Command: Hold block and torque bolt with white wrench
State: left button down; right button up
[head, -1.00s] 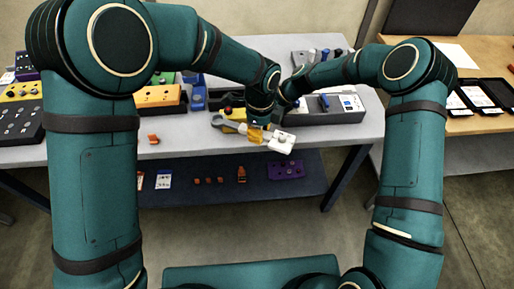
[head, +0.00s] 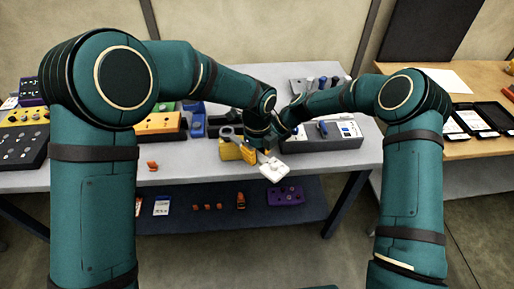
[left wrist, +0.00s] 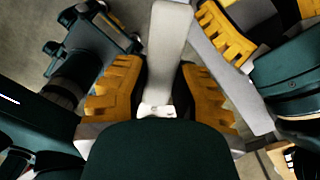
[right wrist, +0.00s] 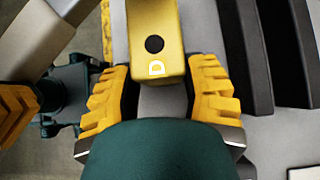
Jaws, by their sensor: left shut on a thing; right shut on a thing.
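The yellow block (head: 229,151) is below the ring end. In the right wrist view the block (right wrist: 155,45), with a dark hole and a letter D, is between the fingers of my right gripper (right wrist: 160,105), shut on it. I cannot tell whether the ring sits on a bolt.
The grey table (head: 185,178) holds yellow and black blocks (head: 22,135) at the left and a grey tool holder (head: 335,141) at the right. A purple block (head: 286,196) and small orange parts lie on the lower shelf. A wooden table (head: 480,145) stands at the right.

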pick_arm(q)
jog(key=shift+f, duration=0.3)
dwell(0.6)
jog(key=shift+f, duration=0.7)
jog(key=shift+s, duration=0.1)
jog(key=shift+s+a+f+m, duration=0.1)
jog(key=shift+s+a+m, duration=0.25)
jog(key=shift+a+m, duration=0.25)
jog(key=shift+s+a+m, duration=0.35)
jog(key=shift+a+m, duration=0.15)
jog(key=shift+m, duration=0.1)
jog(key=shift+a, duration=0.1)
jog(key=shift+s+a+f+m, duration=0.1)
jog(key=shift+s+a+m, duration=0.15)
jog(key=shift+a+m, duration=0.35)
jog(key=shift+s+a+m, duration=0.25)
jog(key=shift+a+m, duration=0.35)
jog(key=shift+a, duration=0.1)
jog(key=shift+s+a+m, duration=0.25)
jog(key=shift+a+m, duration=0.95)
jog(key=shift+a, duration=0.05)
